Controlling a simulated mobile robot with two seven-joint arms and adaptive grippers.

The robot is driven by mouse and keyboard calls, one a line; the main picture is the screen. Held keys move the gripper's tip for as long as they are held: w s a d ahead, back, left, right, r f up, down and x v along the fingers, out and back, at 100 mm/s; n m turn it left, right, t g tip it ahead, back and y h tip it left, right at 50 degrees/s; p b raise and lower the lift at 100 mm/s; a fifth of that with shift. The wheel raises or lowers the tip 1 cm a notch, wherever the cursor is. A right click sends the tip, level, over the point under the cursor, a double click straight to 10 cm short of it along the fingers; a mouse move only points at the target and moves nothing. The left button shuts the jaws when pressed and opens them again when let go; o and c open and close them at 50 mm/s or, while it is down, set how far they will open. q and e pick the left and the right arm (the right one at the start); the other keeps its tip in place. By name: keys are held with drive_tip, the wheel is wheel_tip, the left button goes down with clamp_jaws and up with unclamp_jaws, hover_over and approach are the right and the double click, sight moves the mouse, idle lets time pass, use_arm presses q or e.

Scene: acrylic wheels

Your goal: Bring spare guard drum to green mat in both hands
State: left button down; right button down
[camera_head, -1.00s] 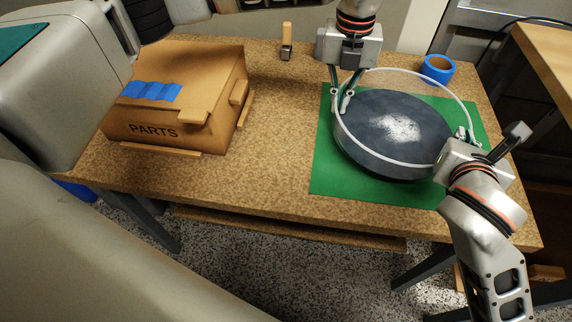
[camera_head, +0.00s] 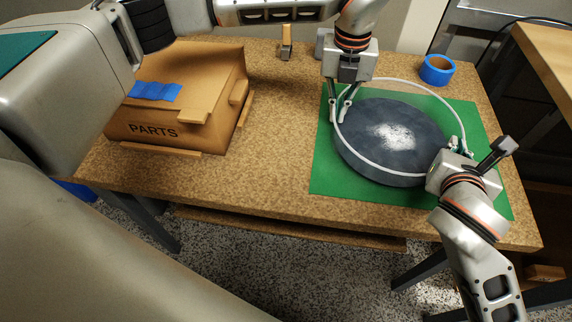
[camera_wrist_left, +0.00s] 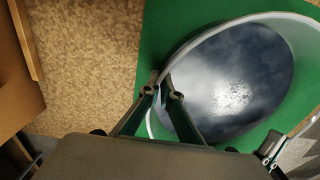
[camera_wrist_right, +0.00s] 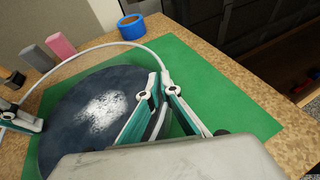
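The guard drum (camera_head: 395,150) is a wide, round piece with a dark blue-grey face, a bright glare patch and a pale rim with a clear wall. It is over the green mat (camera_head: 330,180), inside its outline; I cannot tell whether it touches the mat. My left gripper (camera_head: 339,115) is shut on the rim at the drum's left side; the rim passes between its fingers in the left wrist view (camera_wrist_left: 161,92). My right gripper (camera_head: 456,146) is shut on the rim at the right side, also seen in the right wrist view (camera_wrist_right: 163,85).
A cardboard PARTS box (camera_head: 170,110) stands at the left of the table (camera_head: 270,150). A blue tape roll (camera_head: 436,70) lies behind the mat at the right. The table between box and mat is clear.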

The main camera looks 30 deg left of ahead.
use_arm(q)
drive_tip(key=shift+a+f, duration=0.2)
drive_tip(key=shift+f, duration=0.05)
use_arm(e)
drive_tip(key=shift+d+f, duration=0.15)
drive_tip(key=shift+d, duration=0.15)
use_arm(q)
drive_tip(key=c, duration=2.2)
unclamp_jaws()
drive_tip(key=shift+d, duration=0.15)
use_arm(e)
drive_tip(key=shift+a, duration=0.15)
drive_tip(key=c, duration=2.2)
unclamp_jaws()
drive_tip(key=shift+a+f, duration=0.1)
use_arm(q)
drive_tip(key=shift+r, duration=0.15)
drive_tip(key=shift+r, duration=4.3)
use_arm(e)
drive_tip(key=shift+s, duration=0.15)
